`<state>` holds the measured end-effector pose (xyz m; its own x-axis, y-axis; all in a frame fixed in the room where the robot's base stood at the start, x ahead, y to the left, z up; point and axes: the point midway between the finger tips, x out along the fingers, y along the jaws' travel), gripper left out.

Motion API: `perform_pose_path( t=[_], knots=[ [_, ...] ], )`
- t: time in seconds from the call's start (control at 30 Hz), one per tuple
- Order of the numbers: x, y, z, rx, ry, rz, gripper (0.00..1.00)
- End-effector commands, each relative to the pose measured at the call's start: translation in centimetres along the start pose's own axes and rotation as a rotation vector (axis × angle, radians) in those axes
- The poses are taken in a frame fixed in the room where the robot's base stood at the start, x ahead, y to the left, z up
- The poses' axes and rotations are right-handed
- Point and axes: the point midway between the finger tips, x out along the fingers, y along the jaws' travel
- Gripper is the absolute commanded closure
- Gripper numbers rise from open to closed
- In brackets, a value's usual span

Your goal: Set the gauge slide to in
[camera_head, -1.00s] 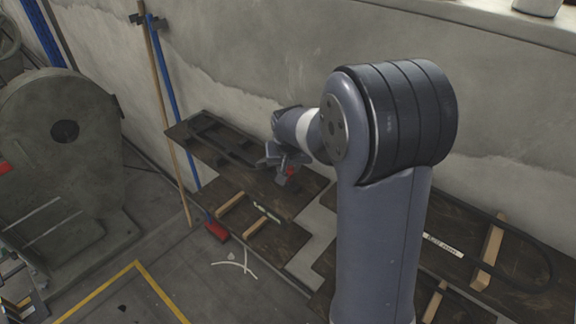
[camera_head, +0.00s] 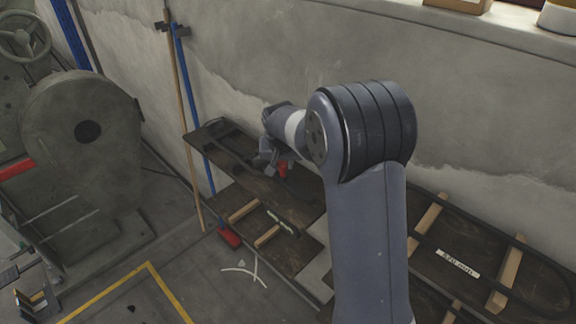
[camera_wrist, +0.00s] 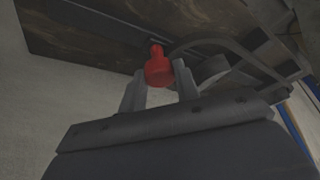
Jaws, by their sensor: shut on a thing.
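A small red knob (camera_head: 283,168) shows at my gripper in the head view, over the dark wooden board (camera_head: 295,195) by the wall. In the wrist view the red knob (camera_wrist: 159,70) sits between the two grey fingers of my gripper (camera_wrist: 160,84), which is shut on it. The knob's narrow end points toward the dark board (camera_wrist: 95,30). Whether the knob belongs to the gauge slide cannot be told for sure, and no in or out marking is readable. In the head view my gripper (camera_head: 272,165) is partly hidden by my arm.
Black curved rails (camera_wrist: 235,55) lie on the board close to the knob. A second board with a white label (camera_head: 458,263) is at the right. A grey machine (camera_head: 85,135) stands at the left.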

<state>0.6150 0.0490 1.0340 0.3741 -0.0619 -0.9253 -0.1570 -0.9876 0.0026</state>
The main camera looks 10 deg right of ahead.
Motion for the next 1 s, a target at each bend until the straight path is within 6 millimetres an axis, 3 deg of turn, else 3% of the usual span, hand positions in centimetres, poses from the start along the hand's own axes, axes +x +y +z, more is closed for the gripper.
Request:
perform_pose_path(
  t=[0.17,0.2,0.47,0.77,1.0],
  knots=[
    [-0.2,-0.2,-0.4,0.002,0.012,-0.007,1.00],
    [-0.2,-0.2,-0.4,0.002,0.013,-0.007,0.69],
    [-0.1,-0.2,-0.2,0.001,0.009,-0.006,0.48],
    [-0.4,-0.1,-0.2,0.001,0.008,-0.005,0.48],
    [-3.9,-0.2,-0.2,0.001,0.012,-0.007,0.48]
  ],
)
